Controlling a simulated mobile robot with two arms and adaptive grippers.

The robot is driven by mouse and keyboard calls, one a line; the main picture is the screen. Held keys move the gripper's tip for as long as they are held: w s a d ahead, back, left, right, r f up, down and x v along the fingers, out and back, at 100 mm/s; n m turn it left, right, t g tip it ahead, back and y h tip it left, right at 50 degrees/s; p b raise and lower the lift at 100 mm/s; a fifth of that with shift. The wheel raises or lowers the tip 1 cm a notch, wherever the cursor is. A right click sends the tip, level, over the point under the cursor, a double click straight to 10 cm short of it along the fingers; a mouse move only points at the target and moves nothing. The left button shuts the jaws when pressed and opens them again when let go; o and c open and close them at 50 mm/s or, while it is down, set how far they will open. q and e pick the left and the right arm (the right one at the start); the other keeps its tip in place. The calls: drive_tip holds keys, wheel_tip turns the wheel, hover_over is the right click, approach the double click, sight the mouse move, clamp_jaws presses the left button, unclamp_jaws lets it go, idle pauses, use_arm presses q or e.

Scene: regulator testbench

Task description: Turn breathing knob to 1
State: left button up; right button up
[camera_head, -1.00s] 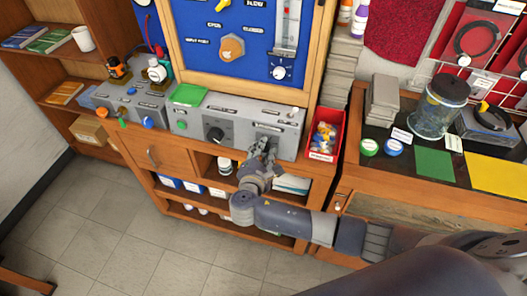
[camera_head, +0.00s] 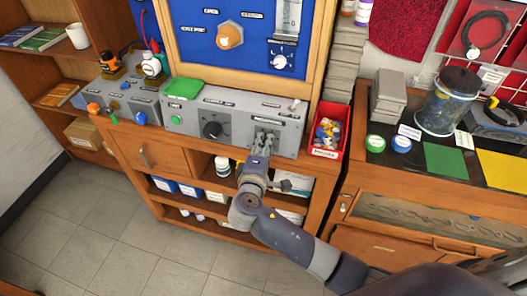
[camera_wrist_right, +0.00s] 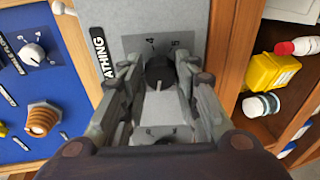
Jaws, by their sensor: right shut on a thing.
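The breathing knob is a dark round knob (camera_wrist_right: 160,72) on the grey box's right-hand panel. Its label (camera_wrist_right: 99,52) is partly cut off, reading "ATHING", and scale numbers show beyond the knob in the right wrist view. My right gripper (camera_head: 264,143) is at this panel, with its fingers closed on the knob's two sides. In the right wrist view, the gripper's fingers (camera_wrist_right: 160,82) hide part of the knob and scale, so I cannot tell the setting. In the head view the gripper covers the knob. My left gripper is not in view.
The grey regulator box (camera_head: 183,118) stands on the wooden bench and has another black knob (camera_head: 212,130). A green pad (camera_head: 184,88) lies on top. A red bin (camera_head: 327,131) stands close to its right. A blue panel (camera_head: 205,45) rises behind.

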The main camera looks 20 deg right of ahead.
drive_tip(key=shift+f+m+b, duration=0.1)
drive_tip(key=shift+m+b, duration=0.2)
drive_tip(key=shift+m, duration=0.1)
drive_tip(key=o, duration=1.1)
drive_tip(key=v, duration=1.2)
